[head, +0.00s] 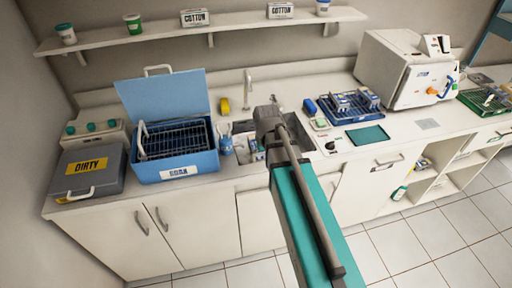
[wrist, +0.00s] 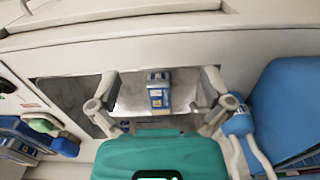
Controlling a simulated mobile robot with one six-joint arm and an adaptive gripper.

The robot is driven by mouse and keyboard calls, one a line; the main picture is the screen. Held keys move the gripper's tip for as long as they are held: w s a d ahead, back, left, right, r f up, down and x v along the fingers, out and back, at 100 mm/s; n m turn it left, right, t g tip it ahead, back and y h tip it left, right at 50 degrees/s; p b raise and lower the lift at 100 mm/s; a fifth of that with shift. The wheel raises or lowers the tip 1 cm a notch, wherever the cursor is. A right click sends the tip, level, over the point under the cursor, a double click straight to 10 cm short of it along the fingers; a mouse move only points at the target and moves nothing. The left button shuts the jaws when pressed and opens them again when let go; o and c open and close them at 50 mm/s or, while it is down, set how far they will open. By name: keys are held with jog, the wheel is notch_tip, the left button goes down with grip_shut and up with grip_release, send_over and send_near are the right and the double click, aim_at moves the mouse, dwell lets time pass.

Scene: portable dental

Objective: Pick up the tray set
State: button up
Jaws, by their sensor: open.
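No single thing is clearly marked as the tray set. A blue tray with a wire rack and several blue and white packs (head: 350,106) stands on the counter right of the sink, away from my gripper. My gripper (wrist: 159,88) is open over the sink (wrist: 70,88) in the wrist view. A small blue and white labelled pack (wrist: 158,92) shows between its fingers, and I see no grip on it. In the head view my arm hides part of the sink and the fingertips are not clear.
A blue open tub (head: 178,172) with a wire basket stands left of the sink, beside a grey DIRTY case (head: 88,174). A flat green tray (head: 368,134), a white sterilizer (head: 400,75) and a green rack tray (head: 485,103) are to the right. A shelf (head: 170,33) runs above.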

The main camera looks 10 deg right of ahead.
jog(key=r+p, duration=0.1)
send_over(251, 141)
jog(key=s+d, duration=0.2)
jog(key=shift+w+a+r, duration=0.1)
jog(key=shift+a, duration=0.1)
notch_tip(251, 141, down, 9)
jog(key=b, duration=0.8)
jog(key=shift+r+b, duration=0.2)
jog(key=shift+b, duration=0.1)
jog(key=shift+d+f+b, duration=0.15)
jog(key=shift+f+b, duration=2.45)
